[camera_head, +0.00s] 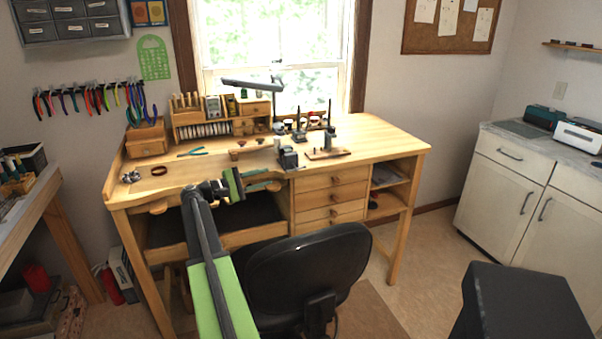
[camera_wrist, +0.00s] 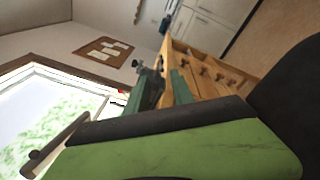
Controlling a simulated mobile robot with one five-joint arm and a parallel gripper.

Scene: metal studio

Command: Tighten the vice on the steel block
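The vice (camera_head: 288,158) is a small dark grey tool on the front part of the wooden workbench, left of a small board. What appears to be the same vice (camera_wrist: 158,68) shows tilted beyond my fingertips in the wrist view. I cannot make out a steel block or the vice's handle clearly. My gripper (camera_head: 270,179) has two teal fingers, apart with a gap and nothing held between them. It is in front of the bench, a little left of and lower than the vice in the head view. The fingers also show in the wrist view (camera_wrist: 157,88).
The workbench (camera_head: 385,145) carries pliers (camera_head: 192,152), a wooden organizer (camera_head: 222,118), a lamp (camera_head: 255,86) and a small board with a grey tool (camera_head: 328,150). A black chair (camera_head: 305,270) stands in front, close to my arm. Drawers (camera_head: 331,197) sit under the benchtop.

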